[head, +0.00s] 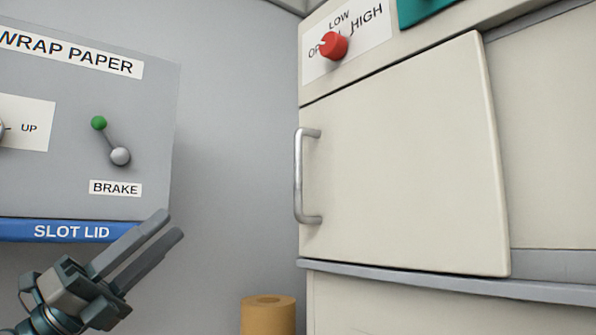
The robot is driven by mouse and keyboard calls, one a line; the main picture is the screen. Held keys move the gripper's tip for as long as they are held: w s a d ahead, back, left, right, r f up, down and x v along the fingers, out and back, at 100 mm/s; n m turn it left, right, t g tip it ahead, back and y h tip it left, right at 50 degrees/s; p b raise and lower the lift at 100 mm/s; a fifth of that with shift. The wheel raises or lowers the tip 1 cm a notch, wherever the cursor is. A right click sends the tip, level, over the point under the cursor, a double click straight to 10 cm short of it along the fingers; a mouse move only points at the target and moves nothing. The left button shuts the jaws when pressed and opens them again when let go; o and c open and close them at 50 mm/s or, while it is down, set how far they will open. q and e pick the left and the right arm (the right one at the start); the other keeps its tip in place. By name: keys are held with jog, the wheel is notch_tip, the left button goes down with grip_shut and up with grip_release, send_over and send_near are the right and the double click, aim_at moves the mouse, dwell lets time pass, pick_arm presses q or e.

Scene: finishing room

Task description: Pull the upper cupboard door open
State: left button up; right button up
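The upper cupboard door (405,165) is a cream panel at the right of the head view. A vertical silver bar handle (298,176) is fixed near its left edge. The door's left edge lies near the cupboard's front; I cannot tell whether there is any gap. My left gripper (175,223) is at the lower left, pointing up and right. It is well left of and below the handle and touches nothing. Its two fingers are parallel with a narrow gap between them, and nothing is held. My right gripper is not in view.
A grey box labelled WRAP PAPER (150,160) with a green-tipped brake lever (108,138) and a blue slot lid (70,231) is at left. A red knob (333,46) sits above the door. A tan roll (268,315) stands below. Bare wall lies between box and cupboard.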

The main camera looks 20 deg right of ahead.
pick_arm(q)
jog(key=s+d+r+m+g+y, duration=0.2)
jog(key=s+r+m+y, duration=0.5)
jog(key=r, duration=0.5)
jog(key=shift+s+d+r+m+y, duration=0.2)
jog(key=shift+d+m+y, duration=0.45)
jog(key=shift+m, duration=0.55)
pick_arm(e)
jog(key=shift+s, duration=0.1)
